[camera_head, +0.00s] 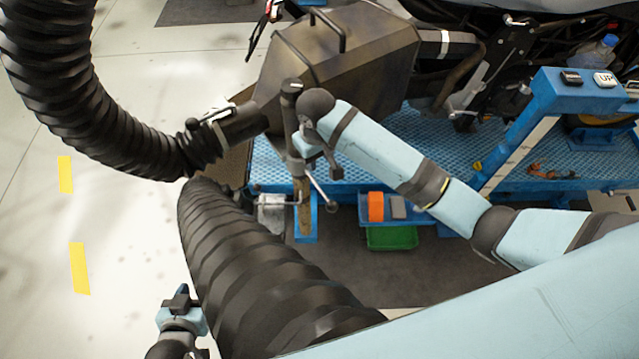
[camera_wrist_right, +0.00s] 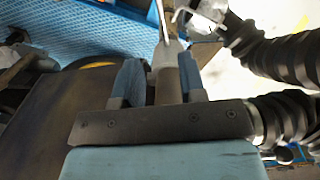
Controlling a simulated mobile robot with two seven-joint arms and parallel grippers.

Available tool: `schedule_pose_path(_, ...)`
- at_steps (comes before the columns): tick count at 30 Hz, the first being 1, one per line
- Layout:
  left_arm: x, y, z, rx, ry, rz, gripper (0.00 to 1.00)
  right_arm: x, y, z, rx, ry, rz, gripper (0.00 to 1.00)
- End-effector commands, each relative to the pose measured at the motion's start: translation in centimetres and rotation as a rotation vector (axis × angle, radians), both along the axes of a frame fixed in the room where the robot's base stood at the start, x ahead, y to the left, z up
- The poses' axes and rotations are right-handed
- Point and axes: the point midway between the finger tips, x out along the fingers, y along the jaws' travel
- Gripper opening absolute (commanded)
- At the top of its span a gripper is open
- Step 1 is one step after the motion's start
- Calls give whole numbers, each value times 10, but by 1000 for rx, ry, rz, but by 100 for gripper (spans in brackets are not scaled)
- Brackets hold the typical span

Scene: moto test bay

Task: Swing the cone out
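The cone (camera_head: 352,62) is a large dark, faceted metal hood with a bar handle on top, beside the motorcycle's rear. Its narrow left end meets a black corrugated hose (camera_head: 95,110). A grey upright post (camera_head: 293,120) with silver levers stands at the cone's near side. My right gripper (camera_head: 310,145) is at this post. The cone's brown surface (camera_wrist_right: 50,115) fills the lower left there. My left gripper (camera_head: 182,298) is low at left, away from the cone; its finger gap is unclear.
A second thick black hose (camera_head: 240,260) runs between my left gripper and the post. The motorcycle (camera_head: 490,80) stands on a blue lift (camera_head: 400,150). Orange and green bins (camera_head: 392,237) sit below it. The pale floor (camera_head: 110,225) at left is open.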

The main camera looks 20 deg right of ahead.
Motion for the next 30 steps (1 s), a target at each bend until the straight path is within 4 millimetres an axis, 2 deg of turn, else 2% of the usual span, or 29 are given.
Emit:
schedule_pose_path(5,0,0,2,0,1,1,43,-1,-1,-17,-1,2,0,38)
schedule_pose_path(15,5,2,10,-3,-7,8,43,-1,-2,-87,0,2,0,38)
schedule_pose_path(21,10,0,13,-15,-8,21,43,0,-2,-120,1,0,1,38)
schedule_pose_path(25,9,-1,11,-21,-1,29,43,1,-3,-132,1,-1,0,38)
schedule_pose_path(30,6,0,6,-20,11,32,43,0,-3,-138,2,-1,1,38)
